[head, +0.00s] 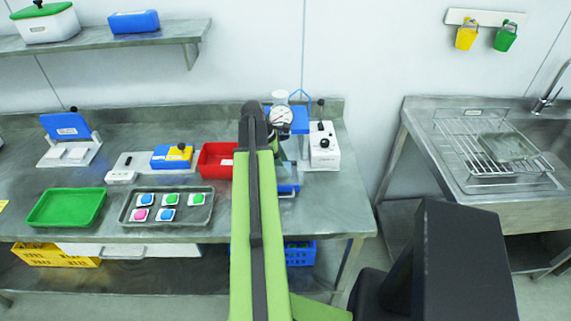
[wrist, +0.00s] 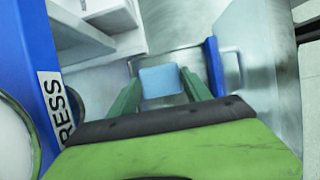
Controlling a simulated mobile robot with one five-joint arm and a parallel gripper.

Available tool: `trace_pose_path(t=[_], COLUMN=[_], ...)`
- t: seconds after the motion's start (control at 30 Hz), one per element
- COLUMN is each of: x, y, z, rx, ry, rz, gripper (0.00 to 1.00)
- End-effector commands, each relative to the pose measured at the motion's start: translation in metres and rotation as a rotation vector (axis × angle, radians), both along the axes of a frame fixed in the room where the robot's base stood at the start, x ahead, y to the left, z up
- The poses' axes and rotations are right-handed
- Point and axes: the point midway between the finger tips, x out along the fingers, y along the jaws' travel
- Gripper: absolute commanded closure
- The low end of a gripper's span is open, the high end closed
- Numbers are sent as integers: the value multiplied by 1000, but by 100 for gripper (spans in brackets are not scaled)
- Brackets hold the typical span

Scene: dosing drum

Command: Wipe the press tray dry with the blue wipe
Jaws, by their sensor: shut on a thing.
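My gripper (wrist: 160,92) is shut on the light blue wipe (wrist: 161,80), which shows between its two green fingertips in the wrist view. The wipe is held inside the press, over a pale grey surface (wrist: 180,45) that looks like the press tray. I cannot tell whether the wipe touches it. A blue upright part (wrist: 214,68) stands just right of the fingers, with a metal handle (wrist: 238,68) beyond it. The blue press (wrist: 38,75) with its PRESS label is close on the left. In the head view my arm hides the gripper, the wipe and much of the press (head: 300,120).
A white control box (head: 323,145) with a black lever stands right of the press. A red bin (head: 216,160), a grey tray of coloured pieces (head: 128,212) and a green tray (head: 68,207) lie to the left. A sink with a wire rack (head: 465,150) is at the right.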

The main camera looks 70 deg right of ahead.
Motion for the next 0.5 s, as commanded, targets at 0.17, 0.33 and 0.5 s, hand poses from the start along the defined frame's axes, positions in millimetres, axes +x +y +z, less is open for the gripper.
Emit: trace_pose_path(t=[0.17, 0.33, 0.5], x=[13, 24, 27], y=[5, 9, 11], z=[-1, -2, -2], rx=[1, 1, 1], ry=[-1, -1, -2], rz=[4, 2, 2], gripper=[94, 94, 94])
